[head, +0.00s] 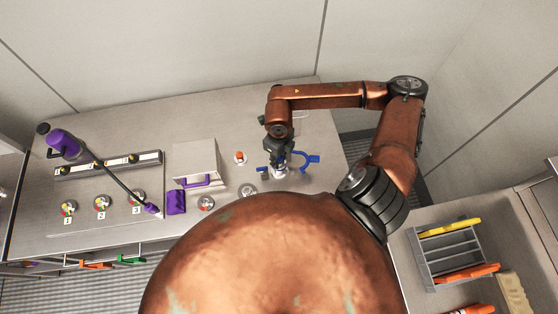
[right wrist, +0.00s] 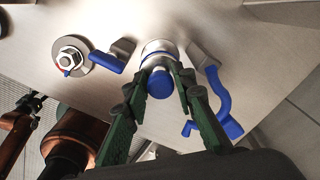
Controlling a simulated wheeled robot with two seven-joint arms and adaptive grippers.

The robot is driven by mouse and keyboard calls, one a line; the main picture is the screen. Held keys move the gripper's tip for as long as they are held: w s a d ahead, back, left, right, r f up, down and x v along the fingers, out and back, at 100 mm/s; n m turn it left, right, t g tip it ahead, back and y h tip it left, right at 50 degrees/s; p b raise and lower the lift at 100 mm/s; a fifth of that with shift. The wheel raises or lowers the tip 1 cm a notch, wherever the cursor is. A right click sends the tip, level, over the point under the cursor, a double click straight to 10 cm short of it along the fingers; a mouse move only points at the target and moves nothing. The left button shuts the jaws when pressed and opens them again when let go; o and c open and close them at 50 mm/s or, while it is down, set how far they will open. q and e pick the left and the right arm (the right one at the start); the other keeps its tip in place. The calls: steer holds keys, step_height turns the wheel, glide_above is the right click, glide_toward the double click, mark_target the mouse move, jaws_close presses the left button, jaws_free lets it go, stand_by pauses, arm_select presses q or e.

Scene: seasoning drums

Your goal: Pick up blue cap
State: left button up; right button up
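The blue cap (right wrist: 160,84) sits on top of a silver round fitting (right wrist: 158,48) in the right wrist view. My right gripper (right wrist: 165,70) has its two green fingers on either side of the cap, with the tips reaching past it onto the fitting. Whether the fingers press on the cap I cannot tell. In the head view my right gripper (head: 280,165) points down at the right part of the table and mostly hides the cap. My left gripper is not in view.
Blue handles flank the fitting, one on the left (right wrist: 108,63) and a curved one on the right (right wrist: 222,95). A silver nut (right wrist: 70,56) stands further left. The table (head: 110,130) also holds a white box (head: 195,160), a purple block (head: 176,202) and a purple-black long tool (head: 110,175).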

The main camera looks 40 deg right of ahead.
jaws_close()
